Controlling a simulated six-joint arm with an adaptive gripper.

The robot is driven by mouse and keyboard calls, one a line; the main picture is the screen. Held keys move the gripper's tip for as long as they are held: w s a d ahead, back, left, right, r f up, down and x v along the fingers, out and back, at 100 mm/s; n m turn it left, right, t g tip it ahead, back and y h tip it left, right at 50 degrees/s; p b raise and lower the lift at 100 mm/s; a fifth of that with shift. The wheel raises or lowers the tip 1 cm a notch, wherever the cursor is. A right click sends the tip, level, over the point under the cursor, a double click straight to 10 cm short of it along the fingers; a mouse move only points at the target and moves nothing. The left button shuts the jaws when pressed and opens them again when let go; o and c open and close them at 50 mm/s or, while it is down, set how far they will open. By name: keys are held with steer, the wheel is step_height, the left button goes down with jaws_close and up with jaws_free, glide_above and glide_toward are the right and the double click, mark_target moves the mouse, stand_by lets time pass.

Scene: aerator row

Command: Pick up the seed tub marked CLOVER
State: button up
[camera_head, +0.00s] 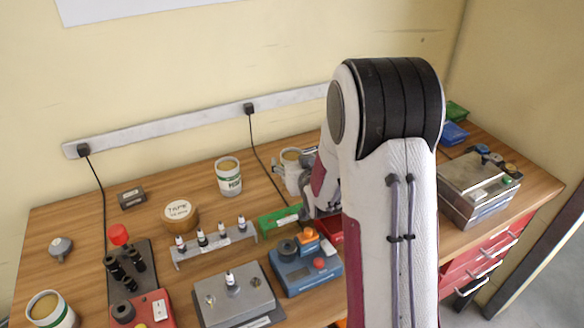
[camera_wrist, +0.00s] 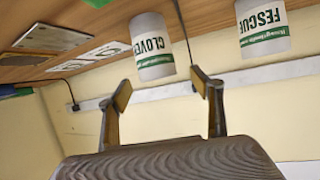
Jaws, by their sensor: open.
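In the wrist view, which is upside down, the white CLOVER tub (camera_wrist: 154,58) with a green band stands just beyond my gripper (camera_wrist: 163,90). Its lettering is readable. The fingers are apart with nothing between them. The tub lies ahead of the gap between them, a little nearer the left finger. In the head view, my gripper (camera_head: 308,192) is partly hidden by my arm. A tub (camera_head: 291,163) stands against it, its label not readable there; it is probably the CLOVER one.
A FESCUE tub (camera_wrist: 263,30) stands to the right in the wrist view. In the head view another tub (camera_head: 229,180) stands left of my gripper. A green tray (camera_head: 280,219), a blue device (camera_head: 305,274) and a bottle rack (camera_head: 214,246) are in front. A cable (camera_head: 262,150) hangs behind.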

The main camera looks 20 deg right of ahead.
mark_target(293, 157)
steer(key=shift+w, duration=0.1)
steer(key=shift+x, duration=2.55)
steer(key=shift+d, duration=0.15)
steer(key=c, duration=1.4)
steer(key=shift+r, duration=0.15)
steer(key=shift+c, duration=0.2)
steer(key=shift+r, duration=4.85)
